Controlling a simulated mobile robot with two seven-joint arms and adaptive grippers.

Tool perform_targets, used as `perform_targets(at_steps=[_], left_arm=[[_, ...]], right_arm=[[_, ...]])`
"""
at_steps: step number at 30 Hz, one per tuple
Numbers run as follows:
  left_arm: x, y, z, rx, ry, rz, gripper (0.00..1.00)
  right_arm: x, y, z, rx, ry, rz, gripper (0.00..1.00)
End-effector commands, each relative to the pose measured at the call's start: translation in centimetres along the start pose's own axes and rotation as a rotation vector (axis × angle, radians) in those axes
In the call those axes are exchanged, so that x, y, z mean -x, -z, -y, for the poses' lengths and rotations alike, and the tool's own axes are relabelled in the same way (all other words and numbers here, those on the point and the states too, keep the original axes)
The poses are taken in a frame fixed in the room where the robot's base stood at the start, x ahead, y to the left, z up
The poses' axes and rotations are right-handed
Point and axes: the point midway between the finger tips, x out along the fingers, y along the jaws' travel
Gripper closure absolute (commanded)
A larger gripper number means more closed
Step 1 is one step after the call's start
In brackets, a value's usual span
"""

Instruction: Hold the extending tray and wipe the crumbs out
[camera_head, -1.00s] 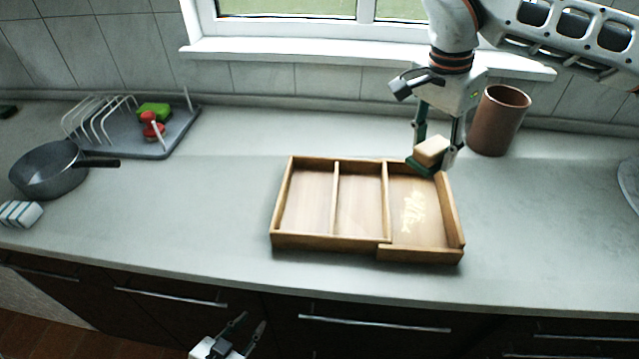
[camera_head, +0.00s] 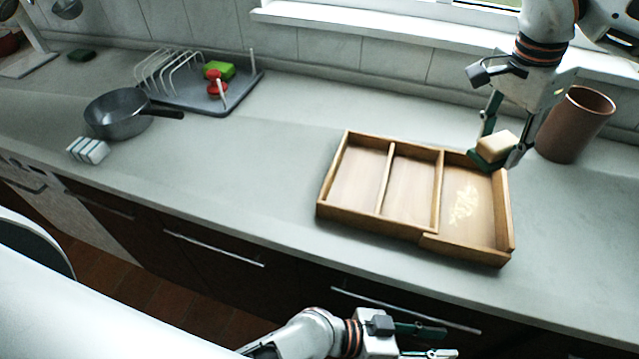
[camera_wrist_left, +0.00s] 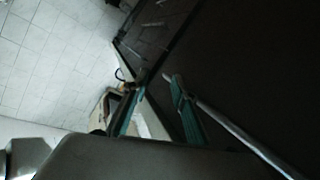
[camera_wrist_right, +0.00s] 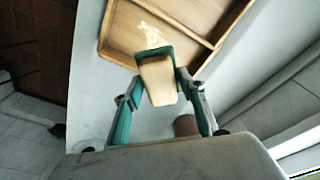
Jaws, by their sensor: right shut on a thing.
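The wooden tray (camera_head: 372,225) lies on the counter, with two left compartments and an extended right section. Pale crumbs (camera_head: 462,206) lie on the right section's floor; they also show in the right wrist view (camera_wrist_right: 152,35). My right gripper (camera_head: 500,152) is shut on a tan sponge with a green face (camera_head: 496,146), over the tray's back right edge; I cannot tell whether it touches. The sponge also shows in the right wrist view (camera_wrist_right: 157,82). My left gripper (camera_head: 443,340) is open and empty, in front of the counter, below the tray's level.
A brown cylinder (camera_head: 573,125) stands close to the right gripper. A dish rack (camera_head: 200,95) with red and green items, a dark pan (camera_head: 118,115) and a striped block (camera_head: 88,150) are at the left. The counter between pan and tray is clear. Drawer handles (camera_head: 405,310) project from its front.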

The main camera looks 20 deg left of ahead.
Motion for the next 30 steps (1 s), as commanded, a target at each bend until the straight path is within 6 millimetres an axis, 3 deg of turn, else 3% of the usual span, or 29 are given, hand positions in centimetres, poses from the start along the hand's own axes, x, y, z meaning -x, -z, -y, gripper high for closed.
perform_targets(at_steps=[5,9,14,20,24,30], left_arm=[[-2.5,2.7,-3.2,-0.131,-0.147,0.024,0.74],[-2.9,7.4,-4.8,-0.080,-0.192,-0.071,0.74],[-1.6,13.7,-4.2,0.109,-0.167,-0.248,0.74],[2.6,22.1,-1.4,0.444,-0.130,-0.529,0.74],[6.7,27.0,1.5,0.707,-0.120,-0.733,0.74],[13.2,30.9,6.4,1.092,-0.130,-1.007,0.74]], right_arm=[[0.0,0.0,0.0,0.000,0.000,0.000,0.77],[0.0,0.0,0.0,0.000,0.000,0.000,0.77],[0.0,0.0,0.0,0.000,0.000,0.000,0.77],[0.0,0.0,0.0,0.000,0.000,0.000,0.77],[0.0,0.0,0.0,0.000,0.000,0.000,0.77],[0.0,0.0,0.0,0.000,0.000,0.000,0.77]])
